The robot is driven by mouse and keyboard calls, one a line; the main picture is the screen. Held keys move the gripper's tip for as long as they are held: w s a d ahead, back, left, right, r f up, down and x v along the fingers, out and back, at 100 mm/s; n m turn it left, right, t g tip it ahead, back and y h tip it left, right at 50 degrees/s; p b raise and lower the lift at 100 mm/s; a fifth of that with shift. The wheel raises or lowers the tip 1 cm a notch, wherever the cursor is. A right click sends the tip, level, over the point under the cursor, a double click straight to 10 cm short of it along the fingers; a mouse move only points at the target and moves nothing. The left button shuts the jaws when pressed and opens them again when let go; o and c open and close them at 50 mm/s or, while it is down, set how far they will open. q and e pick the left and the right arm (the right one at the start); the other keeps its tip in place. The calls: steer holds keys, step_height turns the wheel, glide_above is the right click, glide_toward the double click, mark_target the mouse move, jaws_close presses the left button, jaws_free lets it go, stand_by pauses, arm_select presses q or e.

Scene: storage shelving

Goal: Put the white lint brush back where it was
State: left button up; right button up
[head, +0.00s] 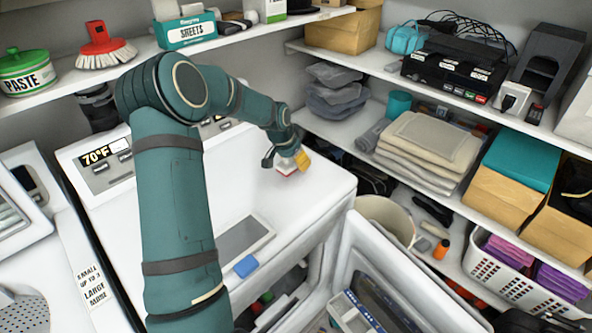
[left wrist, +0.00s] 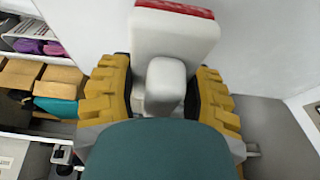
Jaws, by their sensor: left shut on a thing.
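The white lint brush (left wrist: 172,38) has a white body and a red face along its top edge. In the left wrist view, its narrow white handle lies between the yellow ridged fingers of my left gripper (left wrist: 163,88). My left gripper (head: 293,161) is shut on it. In the head view the brush (head: 286,169) shows small, at the white top of the washer-like machine (head: 305,205), below the yellow fingertips. I cannot tell whether it touches that top. My right gripper is not clearly seen.
A blue sponge (head: 246,266) lies near the machine's front edge. A red-handled scrub brush (head: 103,48) and a green paste tin (head: 25,72) stand on the upper left shelf. An open white door (head: 400,270) stands in front.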

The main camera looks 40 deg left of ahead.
mark_target(295, 175)
arm_select(q)
steer(key=shift+f, duration=1.85)
steer(key=shift+f, duration=0.1)
steer(key=o, duration=1.3)
steer(key=shift+b, duration=0.3)
steer(key=shift+c, duration=0.2)
steer(key=shift+r, duration=0.35)
steer(key=p+v, duration=0.1)
steer(key=v, duration=1)
steer(key=shift+s+r, duration=0.15)
steer(key=shift+r, duration=0.1)
